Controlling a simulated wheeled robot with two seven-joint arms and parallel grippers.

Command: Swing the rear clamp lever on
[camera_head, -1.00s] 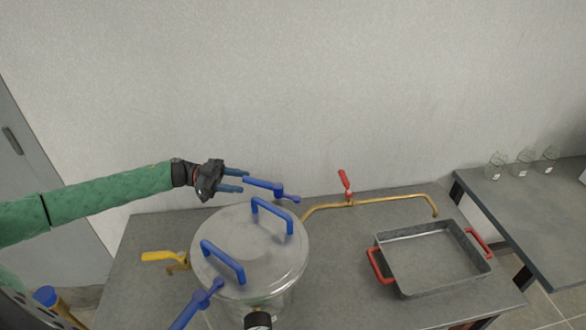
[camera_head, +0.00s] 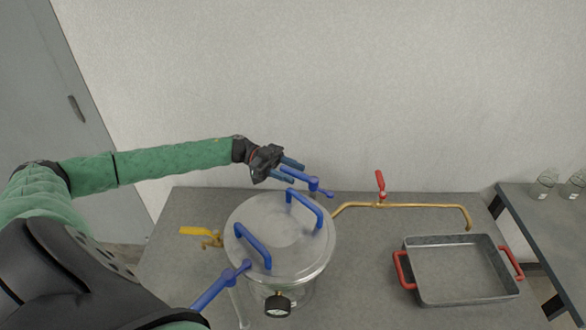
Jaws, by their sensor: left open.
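The rear clamp lever (camera_head: 312,184) is blue and sits at the back edge of the round metal vessel lid (camera_head: 284,240). My left gripper (camera_head: 290,172) is open, its two blue-grey fingers pointing right, close to the left end of the lever. The fingers overlap that end in the picture; I cannot tell whether they touch it. A second blue clamp lever (camera_head: 220,285) sticks out from the front left of the vessel. My right gripper is out of view.
The lid carries two blue handles (camera_head: 304,207). A yellow-handled valve (camera_head: 200,233) is left of the vessel. A brass pipe (camera_head: 420,205) with a red valve handle (camera_head: 380,182) runs right. A grey tray (camera_head: 467,298) with red handles stands on the table. A pressure gauge (camera_head: 278,304) hangs in front.

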